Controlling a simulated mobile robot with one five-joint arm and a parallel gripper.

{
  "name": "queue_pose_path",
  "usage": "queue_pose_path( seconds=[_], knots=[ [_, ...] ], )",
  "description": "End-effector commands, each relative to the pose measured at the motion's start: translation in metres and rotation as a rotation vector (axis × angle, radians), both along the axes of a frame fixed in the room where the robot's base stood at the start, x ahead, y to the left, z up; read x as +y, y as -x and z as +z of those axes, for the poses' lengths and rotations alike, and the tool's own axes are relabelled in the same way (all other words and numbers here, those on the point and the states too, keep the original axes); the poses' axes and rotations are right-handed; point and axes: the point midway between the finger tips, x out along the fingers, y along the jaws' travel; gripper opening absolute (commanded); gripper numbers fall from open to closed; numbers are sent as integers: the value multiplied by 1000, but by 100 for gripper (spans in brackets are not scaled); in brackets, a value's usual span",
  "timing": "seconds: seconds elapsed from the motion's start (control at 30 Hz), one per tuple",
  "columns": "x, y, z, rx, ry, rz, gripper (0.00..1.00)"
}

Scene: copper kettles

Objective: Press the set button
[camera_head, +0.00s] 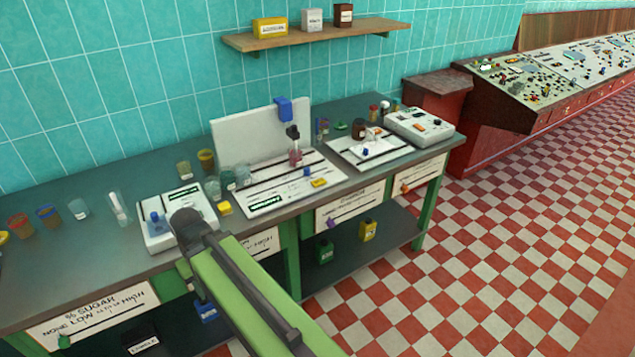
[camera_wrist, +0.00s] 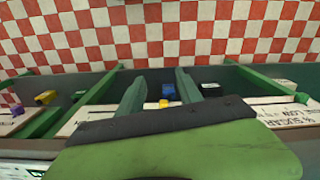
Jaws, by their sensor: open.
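No button with a readable "set" label shows. A white device (camera_head: 150,237) with a dark display sits on the left part of the bench, partly hidden by the end of my arm. A blue piece (camera_head: 157,222) is on its top. A second white device (camera_head: 404,124) with an orange piece (camera_head: 420,126) sits at the right end of the bench. In the head view my arm reaches in from the lower right and ends over the left device's front right part. In the wrist view my gripper (camera_wrist: 160,82) is open, with nothing between its two green fingers.
Glass jars and cups (camera_head: 78,209) stand left of the left device; several more stand right of it. A white board (camera_head: 262,137) stands upright behind a panel with slots. Blue container (camera_head: 207,312) is on the lower shelf.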

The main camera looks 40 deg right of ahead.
Motion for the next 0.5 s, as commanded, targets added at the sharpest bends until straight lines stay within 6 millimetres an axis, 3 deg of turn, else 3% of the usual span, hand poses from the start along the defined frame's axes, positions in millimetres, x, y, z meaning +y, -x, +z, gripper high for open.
queue_pose_path(
  seconds=[0.03,0.3,0.5],
  knots=[
    [0,0,0,0,0,0,34],
    [0,0,0,0,0,0,0],
    [0,0,0,0,0,0,0]
  ],
)
